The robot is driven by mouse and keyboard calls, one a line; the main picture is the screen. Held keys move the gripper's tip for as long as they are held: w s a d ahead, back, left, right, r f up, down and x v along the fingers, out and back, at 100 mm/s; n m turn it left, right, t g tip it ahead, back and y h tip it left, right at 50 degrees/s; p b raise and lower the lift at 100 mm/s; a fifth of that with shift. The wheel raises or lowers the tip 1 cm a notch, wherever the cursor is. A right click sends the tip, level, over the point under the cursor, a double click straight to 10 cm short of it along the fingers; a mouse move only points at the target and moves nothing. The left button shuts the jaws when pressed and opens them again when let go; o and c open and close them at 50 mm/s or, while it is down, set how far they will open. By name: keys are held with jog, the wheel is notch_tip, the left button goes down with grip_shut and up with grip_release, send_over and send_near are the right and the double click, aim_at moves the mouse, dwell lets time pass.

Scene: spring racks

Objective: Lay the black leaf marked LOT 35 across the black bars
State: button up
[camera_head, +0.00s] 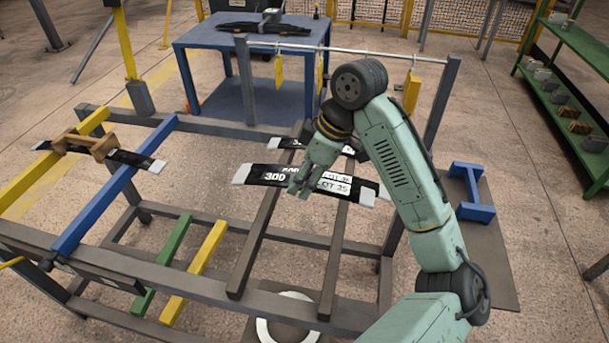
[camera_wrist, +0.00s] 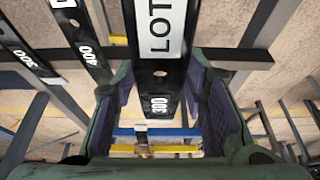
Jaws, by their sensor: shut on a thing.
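Another black leaf (camera_head: 285,143) lies behind, partly hidden by my arm. A leaf (camera_head: 128,156) with a brown wooden piece (camera_head: 90,143) lies across yellow (camera_head: 30,182) and blue (camera_head: 110,190) bars. A cross rail (camera_head: 320,50) stands behind; a blue stand (camera_head: 472,190) is at right.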

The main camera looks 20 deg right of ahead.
notch_tip(320, 180, down, 7)
jog(key=b, duration=0.4)
jog(key=shift+f+b, duration=0.2)
jog(key=shift+b, duration=0.15)
dwell(0.6)
jog(key=shift+s+a+f+b, duration=0.1)
jog(key=shift+f+b, duration=0.35)
jog(key=shift+f, duration=0.15)
jog(key=shift+s+a+f+b, duration=0.1)
jog(key=shift+f+b, duration=0.3)
jog(key=shift+f, duration=0.15)
jog(key=o, duration=1.4)
jog(key=v, duration=0.9)
jog(key=shift+w+a+r, duration=0.1)
jog(key=shift+w+r, duration=0.15)
jog(key=shift+r+p, duration=0.25)
jog(key=shift+p, duration=0.05)
jog(key=shift+a, duration=0.1)
